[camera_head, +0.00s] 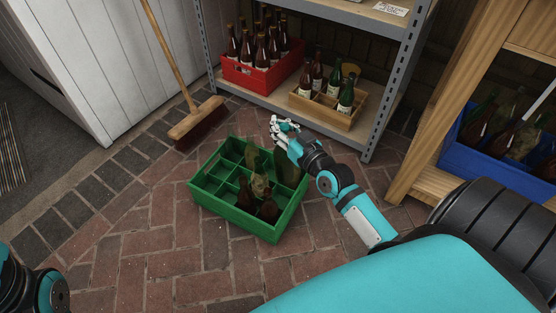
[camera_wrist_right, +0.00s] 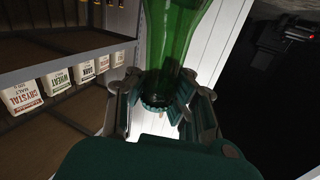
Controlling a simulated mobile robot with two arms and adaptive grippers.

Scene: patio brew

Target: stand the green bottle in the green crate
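The green crate (camera_head: 236,226) sits on the brick floor, with dividers and several bottles standing in its compartments. My right gripper (camera_head: 283,128) is above the crate's far right side. In the right wrist view its fingers (camera_wrist_right: 157,108) are closed around the narrow end of the green bottle (camera_wrist_right: 172,40), whose body runs out of the top of that view. In the head view a dark green bottle shape (camera_head: 288,168) shows at the crate's right side below the gripper; I cannot tell whether it is the held one. My left gripper is out of view.
A metal shelf holds a red crate (camera_head: 247,79) of brown bottles and a wooden crate (camera_head: 325,116) with brown and green bottles. A broom (camera_head: 196,122) stands behind the green crate. A blue crate (camera_head: 470,160) is at the right. Brick floor (camera_head: 130,250) at the left front is clear.

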